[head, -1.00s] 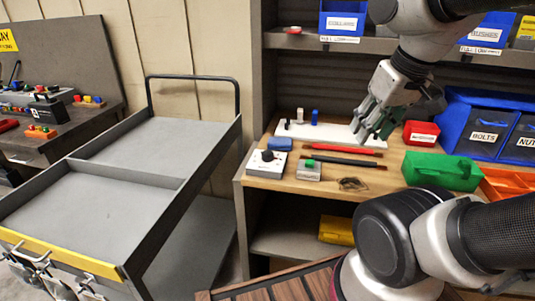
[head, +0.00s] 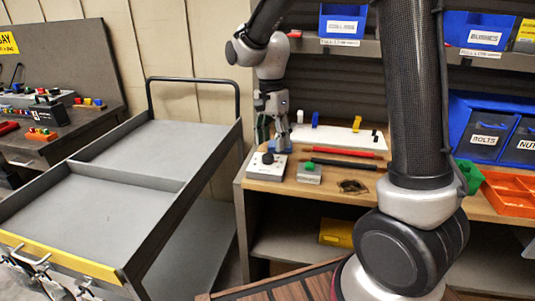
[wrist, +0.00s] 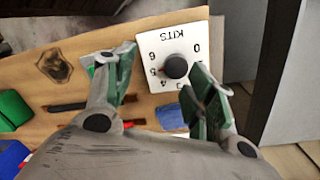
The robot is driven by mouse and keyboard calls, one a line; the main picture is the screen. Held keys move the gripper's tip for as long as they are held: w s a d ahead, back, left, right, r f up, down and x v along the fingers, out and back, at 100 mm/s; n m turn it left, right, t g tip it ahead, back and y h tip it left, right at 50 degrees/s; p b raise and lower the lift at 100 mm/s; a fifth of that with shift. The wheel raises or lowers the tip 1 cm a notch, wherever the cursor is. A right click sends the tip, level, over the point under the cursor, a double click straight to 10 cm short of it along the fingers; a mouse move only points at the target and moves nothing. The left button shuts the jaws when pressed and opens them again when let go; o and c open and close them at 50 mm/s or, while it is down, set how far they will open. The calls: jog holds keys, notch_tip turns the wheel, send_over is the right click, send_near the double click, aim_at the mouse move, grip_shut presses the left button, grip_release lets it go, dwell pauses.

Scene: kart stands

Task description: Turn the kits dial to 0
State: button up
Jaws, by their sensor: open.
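The KITS dial is a black knob (wrist: 176,66) on a pale box (head: 266,170) at the left front of the wooden bench. In the wrist view its plate (wrist: 160,40) shows the word KITS and several numbers, with the 0 at the upper right. In the head view my gripper (head: 277,147) hangs just behind the knob, pointing down. No contact with the knob is visible.
A small box with a green button (head: 309,167) stands right of the dial. Red (head: 343,152) and black (head: 340,163) bars lie nearby. A blue block (wrist: 172,117) sits close by the dial. A grey cart (head: 205,140) stands left of the bench.

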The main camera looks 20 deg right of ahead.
aim_at(267, 155)
jog(key=w+m, duration=0.1)
jog(key=r+m, duration=0.1)
jog(key=m, duration=0.1)
jog(key=w+m, duration=0.1)
jog(key=m, duration=0.1)
jog(key=shift+w+a+r+t, duration=0.25)
jog(key=shift+w+a+t, duration=0.05)
jog(key=shift+a+t, duration=0.1)
jog(key=m, duration=0.3)
jog(key=shift+f+m, duration=0.2)
jog(key=shift+m, duration=0.1)
notch_tip(267, 155, down, 8)
jog(key=shift+s+r, duration=0.1)
jog(key=shift+r, duration=0.15)
jog(key=c, duration=1)
